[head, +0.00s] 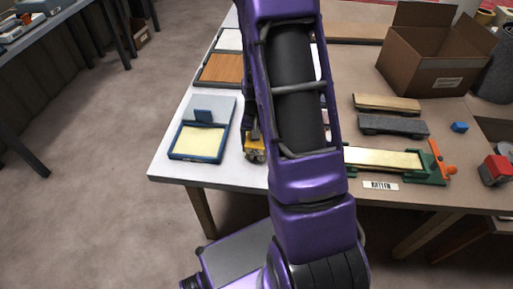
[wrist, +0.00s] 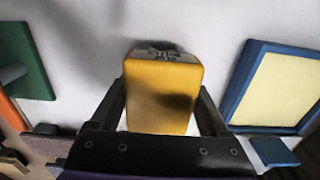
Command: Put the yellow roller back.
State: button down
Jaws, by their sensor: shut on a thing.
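The yellow roller (wrist: 162,95) is between the two dark fingers of my gripper (wrist: 163,88) in the wrist view. My gripper is shut on it. Its yellow face is toward the camera, with a pale, dark-lettered strip at its far end. In the head view the yellow roller (head: 254,147) shows partly at the left of my purple arm, over the white left part of the table. My arm hides most of my gripper there. I cannot tell whether the roller touches the table.
A blue-rimmed tray (head: 175,157) with a cream sheet lies left of the roller; it also shows in the wrist view (wrist: 237,91). A green fixture (head: 427,168) holds a pale bar at the right. Brushes or blocks, a blue cube (head: 459,127) and an open cardboard box (head: 430,82) stand beyond.

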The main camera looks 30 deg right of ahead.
jog(key=shift+f, duration=0.35)
jog(key=shift+f, duration=0.1)
jog(key=shift+f, duration=0.15)
grip_release()
notch_tip(320, 180, up, 12)
jog(key=shift+r+p, duration=0.25)
jog(key=shift+p, duration=0.45)
